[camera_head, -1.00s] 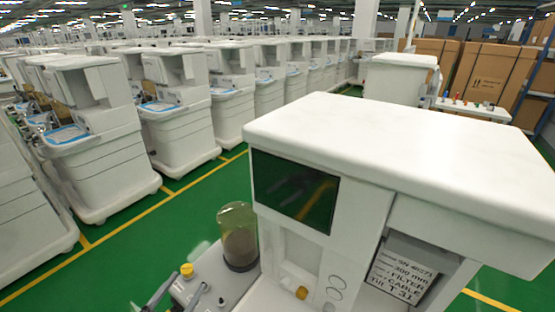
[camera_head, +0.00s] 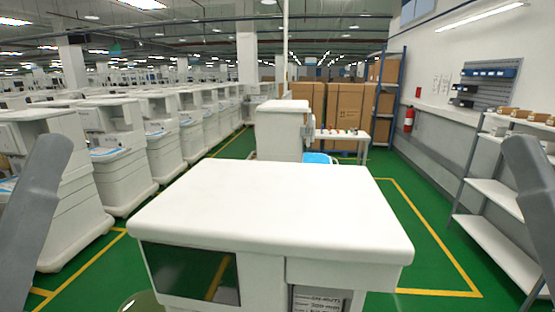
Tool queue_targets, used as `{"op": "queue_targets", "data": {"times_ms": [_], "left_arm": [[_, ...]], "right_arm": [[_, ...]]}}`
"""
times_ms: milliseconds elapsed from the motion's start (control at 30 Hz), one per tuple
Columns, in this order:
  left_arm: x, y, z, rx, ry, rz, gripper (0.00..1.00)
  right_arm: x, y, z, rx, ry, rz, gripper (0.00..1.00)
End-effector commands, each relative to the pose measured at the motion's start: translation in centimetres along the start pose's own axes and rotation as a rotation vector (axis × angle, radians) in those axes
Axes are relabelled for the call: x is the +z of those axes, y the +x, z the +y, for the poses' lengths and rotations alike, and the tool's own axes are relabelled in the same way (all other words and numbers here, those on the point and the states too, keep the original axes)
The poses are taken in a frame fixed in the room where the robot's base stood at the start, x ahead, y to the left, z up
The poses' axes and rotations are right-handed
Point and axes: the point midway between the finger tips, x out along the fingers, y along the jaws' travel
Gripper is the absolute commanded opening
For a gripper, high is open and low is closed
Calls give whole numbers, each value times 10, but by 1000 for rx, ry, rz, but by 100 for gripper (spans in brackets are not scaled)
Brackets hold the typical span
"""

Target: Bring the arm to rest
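My two arms show as grey links at the left and right edges of the head view. Neither gripper is in view. A white anaesthesia cart (camera_head: 270,210) stands directly in front of me, with its flat top lowest and nearest. Its dark screen (camera_head: 190,272) faces me at the lower left. A label card (camera_head: 320,300) is partly cut off by the bottom edge.
Rows of white carts (camera_head: 125,165) stand at the left. Another cart (camera_head: 280,130) stands behind mine, near brown boxes (camera_head: 345,108). A white shelf rack (camera_head: 490,190) and a red fire extinguisher (camera_head: 409,119) are at the right. Green floor with yellow lines is free between.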

Motion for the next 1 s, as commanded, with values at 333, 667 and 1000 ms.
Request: {"op": "queue_targets", "data": {"times_ms": [333,667,1000], "left_arm": [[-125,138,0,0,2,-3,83],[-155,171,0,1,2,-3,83],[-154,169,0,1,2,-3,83]], "right_arm": [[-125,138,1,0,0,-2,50],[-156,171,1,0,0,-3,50],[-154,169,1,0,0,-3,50]]}}
